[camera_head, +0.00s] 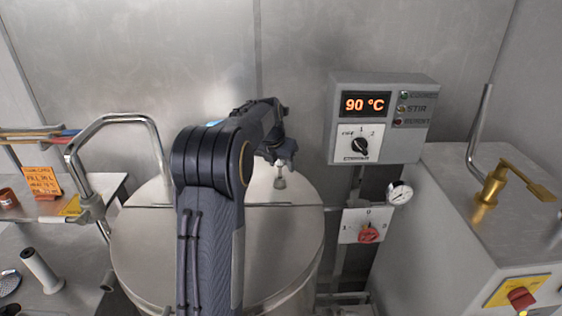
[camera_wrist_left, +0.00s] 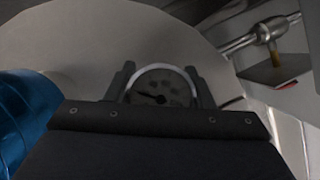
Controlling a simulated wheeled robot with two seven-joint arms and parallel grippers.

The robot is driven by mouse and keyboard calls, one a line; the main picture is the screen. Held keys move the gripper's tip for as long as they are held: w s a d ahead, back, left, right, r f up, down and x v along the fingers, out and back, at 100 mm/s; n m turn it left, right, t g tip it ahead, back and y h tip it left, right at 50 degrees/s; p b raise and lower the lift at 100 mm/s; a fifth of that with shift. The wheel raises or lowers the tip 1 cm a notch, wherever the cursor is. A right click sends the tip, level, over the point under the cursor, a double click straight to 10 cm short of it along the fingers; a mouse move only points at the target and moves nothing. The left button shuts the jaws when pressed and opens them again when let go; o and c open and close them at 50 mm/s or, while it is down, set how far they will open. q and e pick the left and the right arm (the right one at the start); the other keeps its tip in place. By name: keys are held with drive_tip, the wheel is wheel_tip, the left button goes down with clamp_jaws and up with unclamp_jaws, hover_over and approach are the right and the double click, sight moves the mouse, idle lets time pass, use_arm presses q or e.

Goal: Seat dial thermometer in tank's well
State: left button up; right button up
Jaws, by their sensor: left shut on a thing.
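My left gripper (camera_head: 279,160) is over the lid of the big round steel tank (camera_head: 145,245). In the left wrist view its fingers (camera_wrist_left: 161,86) are shut on the dial thermometer (camera_wrist_left: 160,88), whose dark face with a pale rim sits between them and looks back at the camera. The thermometer's stem is hidden in that view. In the head view a small pale stub shows just under the fingertips, close to the lid; I cannot tell whether it is part of the thermometer or the tank's well. My right gripper is out of view.
A control box (camera_head: 378,118) reading 90 °C hangs on the wall, with a round gauge (camera_head: 399,193) and red switch (camera_head: 368,233) below it. A bent steel pipe (camera_head: 112,121) rises left of the tank. A brass valve (camera_head: 492,183) stands on the right-hand unit.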

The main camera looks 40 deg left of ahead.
use_arm(q)
drive_tip(key=shift+f, duration=0.15)
drive_tip(key=o, duration=1.1)
drive_tip(key=v, duration=0.8)
drive_tip(key=shift+b, duration=0.4)
